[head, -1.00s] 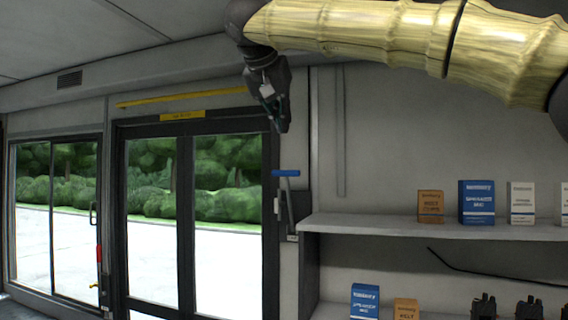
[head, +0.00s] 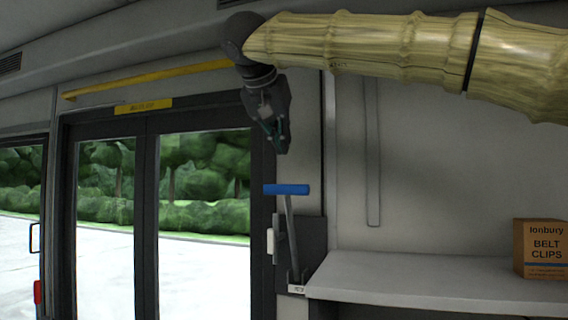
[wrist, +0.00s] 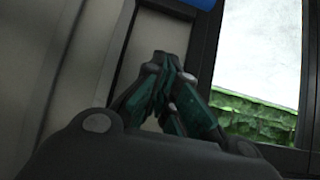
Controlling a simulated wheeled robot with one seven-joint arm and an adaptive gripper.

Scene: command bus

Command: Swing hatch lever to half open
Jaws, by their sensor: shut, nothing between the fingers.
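The hatch lever (head: 289,235) is a grey rod with a blue T-shaped handle (head: 286,189) on top. It stands nearly upright, leaning slightly left, on a dark plate beside the door frame. My gripper (head: 283,148) hangs pointing down, above the blue handle and apart from it in the head view. In the wrist view my gripper's fingers (wrist: 165,65) are together with nothing between them. A blue piece, likely the handle (wrist: 200,3), shows at the top edge of the wrist view.
A glazed double door (head: 146,225) with dark frames stands left of the lever. A grey shelf (head: 430,283) juts out to the right, close to the lever's base, with a Belt Clips box (head: 540,249) on it. A yellow rail (head: 150,78) runs above the door.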

